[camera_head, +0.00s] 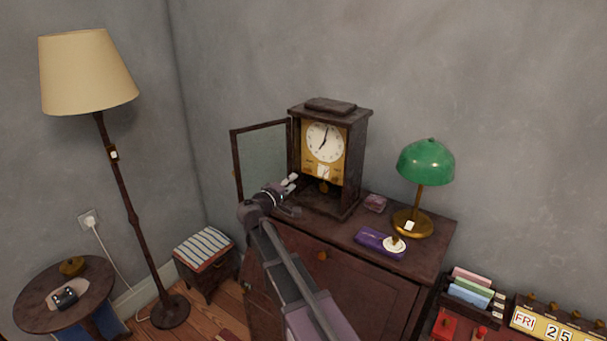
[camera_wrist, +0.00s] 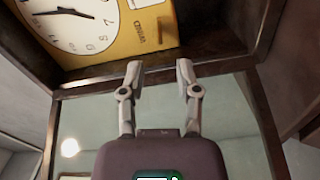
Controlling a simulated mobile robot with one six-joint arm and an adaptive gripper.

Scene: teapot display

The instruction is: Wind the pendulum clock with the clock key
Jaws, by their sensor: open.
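The pendulum clock (camera_head: 357,160) stands upright on the dark cabinet, and its glazed door (camera_head: 262,155) hangs open to the left. Its white dial (camera_head: 324,142) sits on a yellow plate, which shows close up in the wrist view (camera_wrist: 115,42) with a lettered mark. A small white patch is on the plate below the dial. My gripper (camera_head: 292,195) is in front of the lower left of the clock. In the wrist view my gripper (camera_wrist: 159,72) is open, with nothing between its fingertips, just below the plate. I cannot make out the clock key.
On the cabinet (camera_head: 432,230), right of the clock, are a purple box (camera_head: 372,240), a small pink item (camera_head: 375,203) and a green-shaded lamp (camera_head: 426,162). A floor lamp (camera_head: 120,175), stool (camera_head: 203,246) and round table (camera_head: 35,292) stand left.

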